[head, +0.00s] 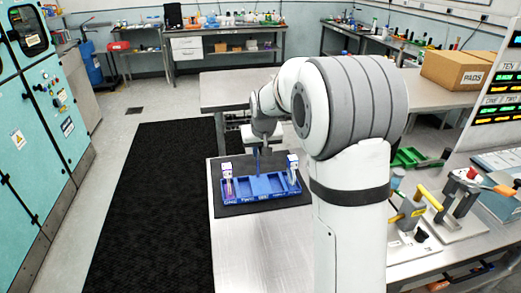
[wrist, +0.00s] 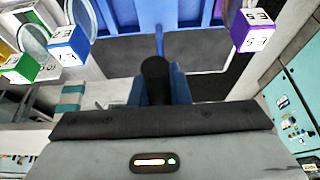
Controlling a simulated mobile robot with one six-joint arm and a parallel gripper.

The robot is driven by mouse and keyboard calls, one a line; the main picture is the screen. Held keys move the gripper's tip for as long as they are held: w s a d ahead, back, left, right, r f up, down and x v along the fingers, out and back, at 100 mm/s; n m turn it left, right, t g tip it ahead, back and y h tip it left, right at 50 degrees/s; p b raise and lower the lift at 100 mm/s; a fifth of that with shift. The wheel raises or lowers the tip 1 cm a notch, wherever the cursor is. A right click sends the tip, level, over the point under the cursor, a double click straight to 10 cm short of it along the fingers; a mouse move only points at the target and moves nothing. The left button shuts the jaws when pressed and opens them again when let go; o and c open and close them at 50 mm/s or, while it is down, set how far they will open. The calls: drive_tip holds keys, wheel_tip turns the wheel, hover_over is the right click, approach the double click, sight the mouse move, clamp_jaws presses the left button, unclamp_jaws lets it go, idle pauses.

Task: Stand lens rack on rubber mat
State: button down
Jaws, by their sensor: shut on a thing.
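The blue lens rack (head: 262,187) has a row of compartments, lettering on its front and a thin upright handle (head: 257,159). It stands upright over the dark rubber mat (head: 228,209); I cannot tell whether it touches the mat or hangs just above it. Part of the rack also shows at the top of the wrist view (wrist: 190,12). My gripper (head: 263,139) is above the rack's middle, shut on the handle. In the wrist view, my gripper (wrist: 157,64) partly hides the handle. A white-topped purple module (head: 227,171) stands at the rack's left end, a blue one (head: 293,164) at its right.
The mat lies on a light grey bench (head: 255,245). To the right are a green tray (head: 407,157), yellow-handled clamps (head: 412,207) and a cardboard box (head: 457,70). In the wrist view, a green-labelled module (wrist: 17,66) is beside the blue one. Bare bench lies in front of the mat.

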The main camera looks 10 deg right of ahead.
drive_tip(key=c, duration=1.4)
unclamp_jaws()
drive_tip(key=shift+f, duration=0.1)
drive_tip(key=shift+o, duration=0.2)
drive_tip(key=v, duration=1.1)
drive_tip(key=shift+r+b, duration=0.25)
drive_tip(key=shift+b, duration=0.15)
drive_tip(key=shift+s+r, duration=0.15)
drive_tip(key=shift+r, duration=0.2)
drive_tip(key=shift+s, duration=0.15)
drive_tip(key=s+f, duration=0.4)
drive_tip(key=s, duration=1)
drive_tip(key=s+f+g, duration=0.1)
drive_tip(key=s+f, duration=0.4)
drive_tip(key=s, duration=1)
drive_tip(key=shift+d+f+g, duration=0.15)
drive_tip(key=shift+d+g, duration=0.1)
drive_tip(key=shift+g, duration=0.05)
